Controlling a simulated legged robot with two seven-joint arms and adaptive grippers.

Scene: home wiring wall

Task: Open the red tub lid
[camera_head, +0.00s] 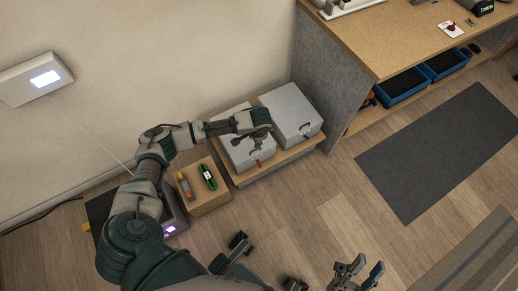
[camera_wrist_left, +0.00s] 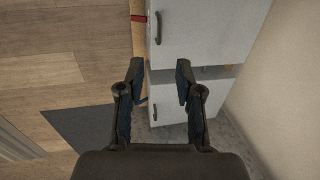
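Two pale grey tubs with shut lids stand side by side on a low wooden platform. The red tub (camera_head: 233,153) is the left one, with a red tag (camera_head: 258,163) at its front; the right tub (camera_head: 290,107) has a blue tag (camera_head: 306,137). My left gripper (camera_head: 262,138) hangs over the right side of the red tub and hides part of its lid. In the left wrist view the left gripper (camera_wrist_left: 158,70) is open and empty, near the gap between the tubs. The red tag (camera_wrist_left: 138,18) and a dark handle (camera_wrist_left: 158,28) show above it. My right gripper (camera_head: 361,272) is open and empty, low over the floor.
A wooden box (camera_head: 206,190) with a green item (camera_head: 208,177) stands left of the tubs. A workbench (camera_head: 400,35) with blue bins (camera_head: 402,88) below stands at right. A dark mat (camera_head: 440,150) lies on the floor. A wall panel (camera_head: 35,78) hangs at left.

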